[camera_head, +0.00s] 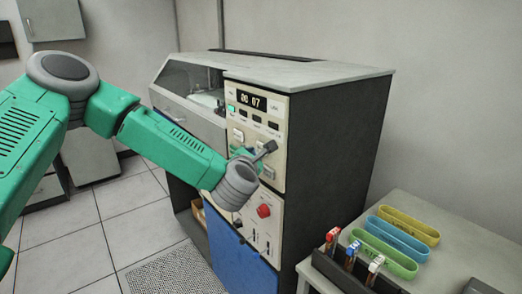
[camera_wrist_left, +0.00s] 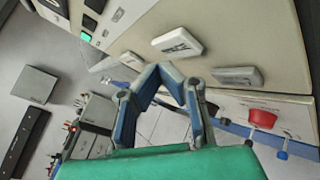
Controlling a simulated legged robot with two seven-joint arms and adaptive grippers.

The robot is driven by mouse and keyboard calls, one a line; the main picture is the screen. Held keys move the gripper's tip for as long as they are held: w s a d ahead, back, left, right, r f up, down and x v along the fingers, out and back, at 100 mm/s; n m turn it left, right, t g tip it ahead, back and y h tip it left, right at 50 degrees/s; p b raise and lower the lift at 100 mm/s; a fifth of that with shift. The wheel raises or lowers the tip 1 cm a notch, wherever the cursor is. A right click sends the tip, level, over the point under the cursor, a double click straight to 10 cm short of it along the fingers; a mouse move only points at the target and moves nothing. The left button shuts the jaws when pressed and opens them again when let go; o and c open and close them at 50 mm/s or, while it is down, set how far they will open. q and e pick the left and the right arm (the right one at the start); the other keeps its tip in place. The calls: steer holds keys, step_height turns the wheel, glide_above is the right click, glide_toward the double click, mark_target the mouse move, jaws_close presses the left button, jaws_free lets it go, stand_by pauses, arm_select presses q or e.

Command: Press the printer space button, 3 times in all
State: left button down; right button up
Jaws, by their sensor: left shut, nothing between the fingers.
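The printer (camera_head: 345,120) stands in the middle of the head view, with a cream control panel (camera_head: 276,110) on its front. My left gripper (camera_head: 268,148) is in front of the panel's lower part, shut and empty. In the left wrist view the left gripper (camera_wrist_left: 165,72) points at the panel, with a pale button marked in dark print (camera_wrist_left: 177,42) just beyond the fingertips. A second pale button (camera_wrist_left: 238,75) is to its right, and another (camera_wrist_left: 130,61) is to its left. The labels are too small to tell which is the space button. Contact cannot be told. My right gripper is out of view.
A lit display (camera_head: 252,101) and a green lamp (camera_head: 231,109) are above. A red knob (camera_head: 264,211) is below on a lower panel.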

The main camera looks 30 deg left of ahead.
arm_select(q)
steer(key=shift+s+a, duration=0.3)
steer(key=shift+s, duration=0.45)
steer(key=shift+s+a, duration=0.35)
steer(key=shift+s, duration=0.45)
steer(key=shift+s+a, duration=0.3)
steer(key=shift+s, duration=0.45)
stand_by(0.4)
steer(key=s+m+t+b, duration=0.1)
steer(key=b, duration=0.1)
steer(key=s+a+m+t+y+b, duration=0.1)
steer(key=m, duration=0.1)
steer(key=s+m+t+b, duration=0.1)
steer(key=t+b, duration=0.1)
steer(key=shift+s+a+f+b, duration=0.15)
steer(key=shift+s+a+b, duration=0.1)
steer(key=shift+b, duration=0.1)
